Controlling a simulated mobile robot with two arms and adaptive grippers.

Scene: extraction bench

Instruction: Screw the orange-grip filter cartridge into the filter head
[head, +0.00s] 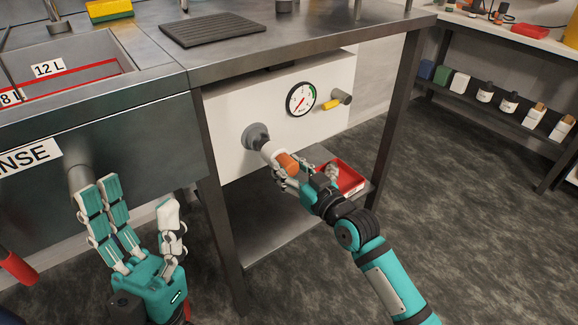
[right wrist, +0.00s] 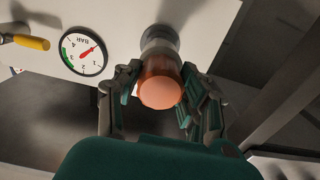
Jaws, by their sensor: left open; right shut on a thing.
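The filter cartridge (head: 273,151) has a white body and an orange grip (head: 288,164). It lies roughly horizontal, its far end at the grey filter head (head: 255,136) on the white panel. Whether its thread is engaged cannot be told. My right gripper (head: 284,172) is shut on the orange grip. In the right wrist view the fingers (right wrist: 157,97) stand on both sides of the orange grip (right wrist: 160,92), in line with the filter head (right wrist: 160,36). My left gripper (head: 144,217) is open and empty, in front of the sink at the lower left.
A pressure gauge (head: 301,99) and a yellow-handled valve (head: 333,104) sit on the panel to the right of the filter head. A red tray (head: 352,178) stands on the lower shelf behind my right gripper. A bench leg (head: 393,115) stands farther right. The floor at right is clear.

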